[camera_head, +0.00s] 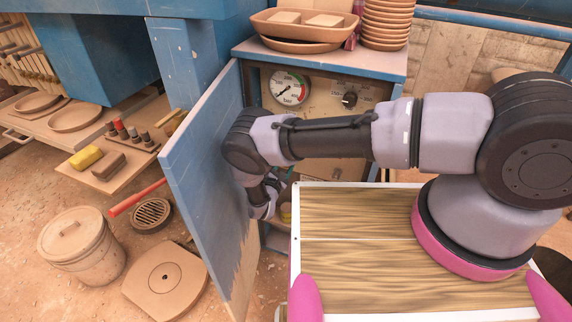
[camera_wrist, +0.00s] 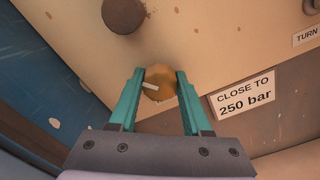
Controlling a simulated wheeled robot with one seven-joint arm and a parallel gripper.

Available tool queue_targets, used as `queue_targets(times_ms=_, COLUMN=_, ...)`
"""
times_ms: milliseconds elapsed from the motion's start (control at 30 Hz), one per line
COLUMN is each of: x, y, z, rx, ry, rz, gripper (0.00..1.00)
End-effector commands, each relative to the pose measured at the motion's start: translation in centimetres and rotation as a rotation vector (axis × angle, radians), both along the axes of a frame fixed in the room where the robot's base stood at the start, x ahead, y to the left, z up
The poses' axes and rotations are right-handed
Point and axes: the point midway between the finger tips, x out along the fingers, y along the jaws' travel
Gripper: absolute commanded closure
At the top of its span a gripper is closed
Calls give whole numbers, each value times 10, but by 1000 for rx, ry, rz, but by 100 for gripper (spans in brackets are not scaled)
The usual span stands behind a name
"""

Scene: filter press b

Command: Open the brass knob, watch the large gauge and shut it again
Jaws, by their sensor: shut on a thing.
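The brass knob (camera_wrist: 158,82) is in the wrist view, round, with a pale pointer mark across it that slants a little. My gripper (camera_wrist: 160,84) has its two teal fingers on either side of the knob, shut on it. The large gauge (camera_head: 289,88) is a white dial with green and red arcs, at the upper left of the panel in the cabinet. Its dark needle points to the lower left; the figures are too small to read. A label reading "CLOSE TO 250 bar" (camera_wrist: 245,97) is right of the knob.
A blue cabinet door (camera_head: 204,165) stands open left of my arm. A black dial knob (camera_head: 350,98) sits right of the gauge. A dark round knob (camera_wrist: 123,14) is above the brass one. Bowls (camera_head: 388,22) are stacked on top. A lidded bucket (camera_head: 82,248) stands on the floor.

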Motion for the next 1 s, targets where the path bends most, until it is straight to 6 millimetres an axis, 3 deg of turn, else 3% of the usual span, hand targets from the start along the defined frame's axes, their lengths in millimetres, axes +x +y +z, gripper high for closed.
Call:
queue_targets(times_ms=500, x=-1, y=0, z=-1, rx=441, ry=-161, rz=2, gripper=100)
queue_targets(times_ms=1000, x=-1, y=-1, z=-2, rx=671, ry=-244, rz=0, gripper=100)
